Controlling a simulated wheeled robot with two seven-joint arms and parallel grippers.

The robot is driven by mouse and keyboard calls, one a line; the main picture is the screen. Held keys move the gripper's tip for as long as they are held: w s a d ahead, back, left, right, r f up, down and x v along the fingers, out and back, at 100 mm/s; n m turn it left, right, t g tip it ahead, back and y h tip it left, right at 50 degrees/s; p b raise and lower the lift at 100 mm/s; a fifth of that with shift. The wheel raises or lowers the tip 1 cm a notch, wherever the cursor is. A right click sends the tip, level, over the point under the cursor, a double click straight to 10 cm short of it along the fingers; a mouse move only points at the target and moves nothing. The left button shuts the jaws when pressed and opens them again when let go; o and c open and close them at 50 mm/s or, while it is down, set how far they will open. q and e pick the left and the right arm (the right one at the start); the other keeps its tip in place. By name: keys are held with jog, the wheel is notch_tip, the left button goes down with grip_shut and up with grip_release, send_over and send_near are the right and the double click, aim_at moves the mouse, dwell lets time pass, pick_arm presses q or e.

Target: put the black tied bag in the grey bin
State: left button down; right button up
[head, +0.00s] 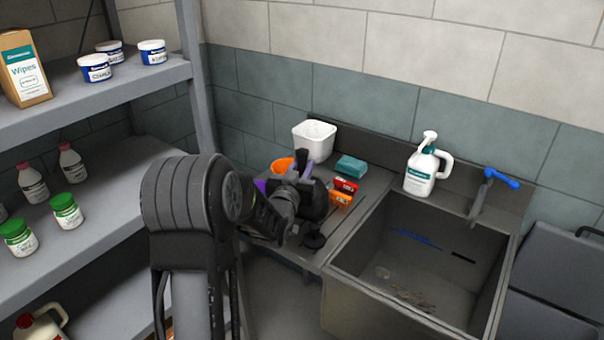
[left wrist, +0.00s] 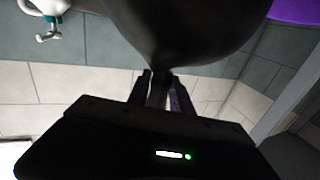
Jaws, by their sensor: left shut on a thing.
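The black tied bag (head: 315,199) hangs from my left gripper (head: 298,182), over the counter left of the sink. My arm partly hides it in the head view. In the left wrist view the dark, rounded bag (left wrist: 190,28) fills the top, and its narrowed neck sits between the shut fingers of my left gripper (left wrist: 160,85). A dark grey box-like thing with a handle (head: 560,262) stands at the right edge; I cannot tell if it is the grey bin. My right gripper is not in view.
A steel sink (head: 350,305) lies right of the bag, with a pump bottle (head: 423,167) behind it. A white tub (head: 314,141), orange bowl (head: 281,165), teal block (head: 351,165) and small red box (head: 345,184) stand on the counter. Loaded shelves (head: 110,92) border the left.

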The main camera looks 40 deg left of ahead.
pick_arm(q)
notch_tip(320, 180, down, 2)
jog(key=shift+f, duration=0.1)
jog(key=shift+f, duration=0.2)
jog(key=c, duration=1.1)
grip_release()
jog(key=shift+c, duration=0.2)
jog(key=shift+r, duration=0.15)
